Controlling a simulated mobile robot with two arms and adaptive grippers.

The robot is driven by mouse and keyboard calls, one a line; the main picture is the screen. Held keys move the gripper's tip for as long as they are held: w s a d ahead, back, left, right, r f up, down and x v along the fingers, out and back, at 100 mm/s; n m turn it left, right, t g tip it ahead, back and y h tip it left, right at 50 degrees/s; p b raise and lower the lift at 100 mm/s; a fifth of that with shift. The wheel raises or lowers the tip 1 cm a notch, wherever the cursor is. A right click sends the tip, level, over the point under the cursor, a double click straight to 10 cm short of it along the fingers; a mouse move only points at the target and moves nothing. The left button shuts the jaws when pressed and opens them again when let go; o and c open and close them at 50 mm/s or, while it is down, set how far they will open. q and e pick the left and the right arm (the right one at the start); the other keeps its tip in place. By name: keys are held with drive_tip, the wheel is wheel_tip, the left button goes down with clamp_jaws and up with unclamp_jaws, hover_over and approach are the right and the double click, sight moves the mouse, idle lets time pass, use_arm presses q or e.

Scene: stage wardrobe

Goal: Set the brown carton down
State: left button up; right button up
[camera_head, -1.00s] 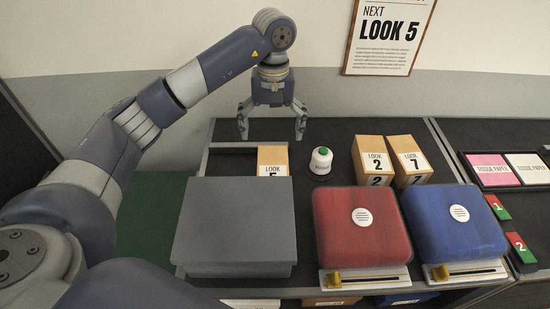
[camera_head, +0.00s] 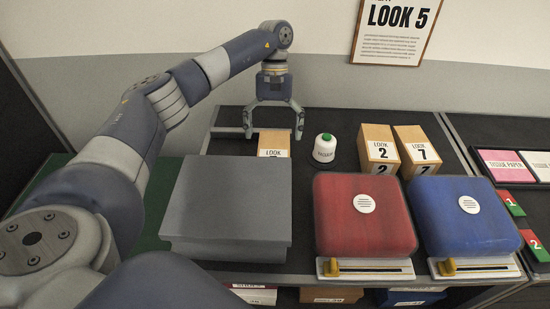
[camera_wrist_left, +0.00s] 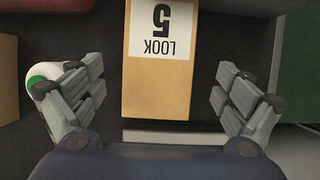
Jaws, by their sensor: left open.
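The brown carton (camera_head: 273,140), with a white LOOK 5 label, stands in the dark open rear part of the grey box (camera_head: 228,205). The grey cover in front hides its lower part. My left gripper (camera_head: 273,132) is open above and around the carton, one finger on each side. In the left wrist view the carton (camera_wrist_left: 158,85) lies between the spread fingers, with a gap on both sides. My right gripper is not in view.
A white bottle with a green cap (camera_head: 325,148) stands just right of the box. Red (camera_head: 363,220) and blue (camera_head: 463,220) cases are in front. Dark table behind the bottle is clear.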

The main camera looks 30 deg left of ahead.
sight(274, 147)
use_arm(q)
drive_tip(key=shift+s+d+f, duration=0.15)
drive_tip(key=shift+s+f, duration=0.1)
drive_tip(key=shift+f, duration=0.2)
drive_tip(key=p+x, duration=0.2)
drive_tip(key=x, duration=0.2)
drive_tip(key=shift+d+f, duration=0.1)
drive_tip(key=shift+d, duration=0.05)
drive_tip(key=shift+s+f, duration=0.15)
drive_tip(key=shift+f, duration=0.2)
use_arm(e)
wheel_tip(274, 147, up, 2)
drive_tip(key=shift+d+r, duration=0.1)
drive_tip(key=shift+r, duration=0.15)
use_arm(q)
drive_tip(key=shift+c, duration=0.5)
drive_tip(key=c, duration=1.4)
drive_tip(key=shift+o, duration=0.2)
drive_tip(key=shift+r, duration=0.1)
